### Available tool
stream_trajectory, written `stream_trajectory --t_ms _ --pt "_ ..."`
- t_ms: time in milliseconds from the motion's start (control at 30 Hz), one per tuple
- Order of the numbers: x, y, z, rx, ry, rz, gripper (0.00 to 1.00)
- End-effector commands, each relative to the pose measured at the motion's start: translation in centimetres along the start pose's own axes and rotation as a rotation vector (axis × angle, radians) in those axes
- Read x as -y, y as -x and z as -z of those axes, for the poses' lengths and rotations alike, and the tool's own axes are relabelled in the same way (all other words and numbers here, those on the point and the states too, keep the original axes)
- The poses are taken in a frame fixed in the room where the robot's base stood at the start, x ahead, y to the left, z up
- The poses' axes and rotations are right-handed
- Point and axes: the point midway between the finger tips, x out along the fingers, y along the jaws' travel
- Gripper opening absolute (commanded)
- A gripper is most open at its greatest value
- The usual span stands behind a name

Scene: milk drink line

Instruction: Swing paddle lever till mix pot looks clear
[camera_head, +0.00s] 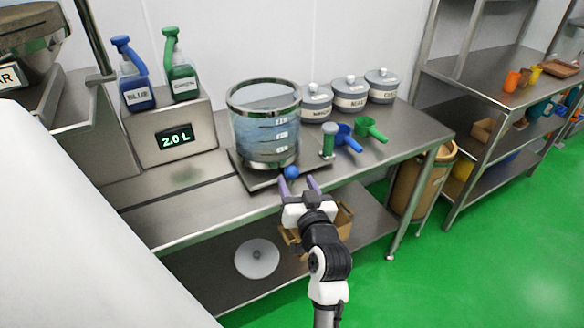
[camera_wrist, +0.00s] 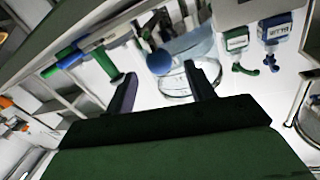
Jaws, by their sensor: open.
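The mix pot (camera_head: 265,125) is a clear, metal-rimmed vessel on a low metal base on the steel table. It holds a bluish, streaky liquid, and level marks show on its wall. The paddle lever's blue ball knob (camera_head: 291,172) sits at the pot's front foot; it also shows in the wrist view (camera_wrist: 159,62). My gripper (camera_head: 299,184) is open and empty, just in front of the knob. In the wrist view the knob lies beyond and between the two fingertips (camera_wrist: 162,80), and I see no contact. The lever's arm is mostly hidden.
Lidded canisters (camera_head: 350,93) stand behind. A display reading 2.0 L (camera_head: 175,138) carries blue (camera_head: 135,85) and green (camera_head: 180,75) bottles. The table front (camera_head: 190,215) is clear.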

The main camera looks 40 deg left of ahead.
Motion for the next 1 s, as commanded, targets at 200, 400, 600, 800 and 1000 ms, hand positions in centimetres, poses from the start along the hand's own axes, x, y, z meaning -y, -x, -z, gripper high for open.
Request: stream_trajectory --t_ms 200,400,600,800,1000 --pt "0.1 -3.7 0.3 -0.001 0.0 0.001 0.54" --pt "0.0 -5.1 0.1 -0.002 0.001 0.0 0.54" --pt "0.0 -5.2 0.0 -0.002 0.001 -0.001 0.54" --pt "0.0 -5.2 0.0 -0.002 0.0 0.0 0.39" --pt "0.0 -5.2 0.0 -0.001 0.0 -0.001 0.12"
